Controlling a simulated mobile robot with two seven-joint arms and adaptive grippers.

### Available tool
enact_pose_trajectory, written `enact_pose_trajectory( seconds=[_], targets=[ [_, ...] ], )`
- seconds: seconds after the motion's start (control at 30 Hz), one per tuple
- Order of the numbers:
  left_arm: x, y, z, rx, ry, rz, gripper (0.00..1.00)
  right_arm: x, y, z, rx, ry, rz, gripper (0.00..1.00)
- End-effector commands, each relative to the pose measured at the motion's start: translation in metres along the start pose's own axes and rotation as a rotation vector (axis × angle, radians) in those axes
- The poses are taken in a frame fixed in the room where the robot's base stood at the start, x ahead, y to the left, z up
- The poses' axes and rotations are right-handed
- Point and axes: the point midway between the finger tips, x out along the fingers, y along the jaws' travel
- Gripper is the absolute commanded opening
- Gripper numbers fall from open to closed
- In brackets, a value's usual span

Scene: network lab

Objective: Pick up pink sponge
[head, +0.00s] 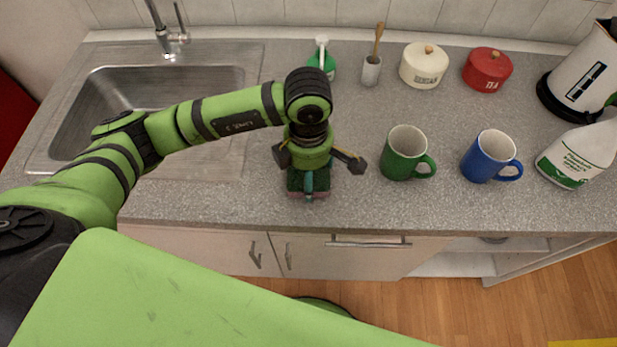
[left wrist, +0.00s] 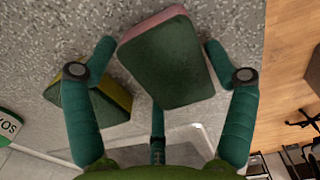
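The pink sponge (left wrist: 165,60) shows in the left wrist view as a thick pad with a dark green scouring face and a pink edge along its top and left. It lies between the spread fingers of my left gripper (left wrist: 162,48), with a visible gap to the right finger and the left finger very close. In the head view my left gripper (head: 316,163) is open over the counter's front part. It mostly hides the sponge, whose pink edge (head: 322,193) shows below it. My right gripper is in neither view.
A yellow-green sponge (left wrist: 88,102) lies just beside the left finger. Right of the gripper stand a green mug (head: 403,155) and a blue mug (head: 488,157). A sink (head: 165,85) is left; canisters and a brush holder (head: 371,72) stand behind.

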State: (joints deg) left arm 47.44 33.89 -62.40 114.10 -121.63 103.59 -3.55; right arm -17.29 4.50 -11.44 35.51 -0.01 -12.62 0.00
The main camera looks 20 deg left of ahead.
Motion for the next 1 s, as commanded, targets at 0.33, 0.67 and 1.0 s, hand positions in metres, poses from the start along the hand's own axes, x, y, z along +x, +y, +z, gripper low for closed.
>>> enact_pose_trajectory(
  seconds=[0.33,0.67,1.0],
  targets=[
    [-0.001,0.000,0.000,0.000,-0.001,0.000,0.68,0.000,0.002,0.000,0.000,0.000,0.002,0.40],
    [-0.014,0.001,0.001,0.001,-0.004,0.004,0.68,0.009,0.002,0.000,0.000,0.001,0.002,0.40],
    [-0.064,-0.034,0.027,0.011,-0.005,0.005,0.67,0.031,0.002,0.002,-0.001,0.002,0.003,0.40]
  ],
)
